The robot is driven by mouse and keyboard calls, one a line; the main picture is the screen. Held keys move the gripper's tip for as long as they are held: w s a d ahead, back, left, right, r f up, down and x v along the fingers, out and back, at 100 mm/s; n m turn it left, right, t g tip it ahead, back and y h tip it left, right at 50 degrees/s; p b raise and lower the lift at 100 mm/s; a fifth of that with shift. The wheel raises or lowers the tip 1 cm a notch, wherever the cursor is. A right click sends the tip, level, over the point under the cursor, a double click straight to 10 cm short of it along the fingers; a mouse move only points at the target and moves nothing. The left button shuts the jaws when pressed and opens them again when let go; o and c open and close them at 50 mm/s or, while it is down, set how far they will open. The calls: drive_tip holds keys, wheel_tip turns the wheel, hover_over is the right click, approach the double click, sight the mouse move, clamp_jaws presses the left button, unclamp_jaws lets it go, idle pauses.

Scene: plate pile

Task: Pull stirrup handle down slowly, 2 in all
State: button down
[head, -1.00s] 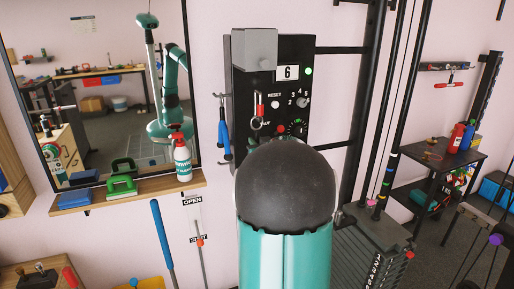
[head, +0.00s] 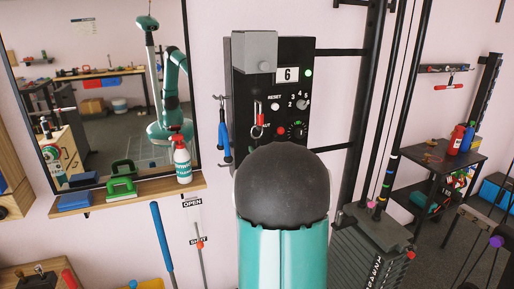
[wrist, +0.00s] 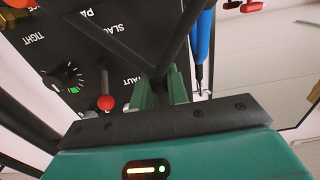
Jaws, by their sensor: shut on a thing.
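In the wrist view, my gripper (wrist: 163,88) has its two green fingers closed on a dark bar. This looks like part of the black stirrup handle (wrist: 187,38), whose two dark sides spread away from the fingers in a V. The rest of the handle is cut off or hidden. In the head view my own arm's dark joint and teal link hide the gripper and handle. The black control box (head: 292,95) on the wall shows a 6 on its display (head: 287,74). It shows upside down in the wrist view, with a red-tipped lever (wrist: 105,102) and a knob (wrist: 67,78).
A black rack with a weight stack (head: 372,250) stands right of my arm. A mirror (head: 105,90) and a shelf (head: 130,195) with a spray bottle (head: 182,160) are at left. A side table (head: 440,155) stands far right.

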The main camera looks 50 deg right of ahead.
drive_tip(key=shift+f, duration=0.2)
drive_tip(key=shift+f, duration=2.25)
drive_tip(key=shift+f, duration=1.3)
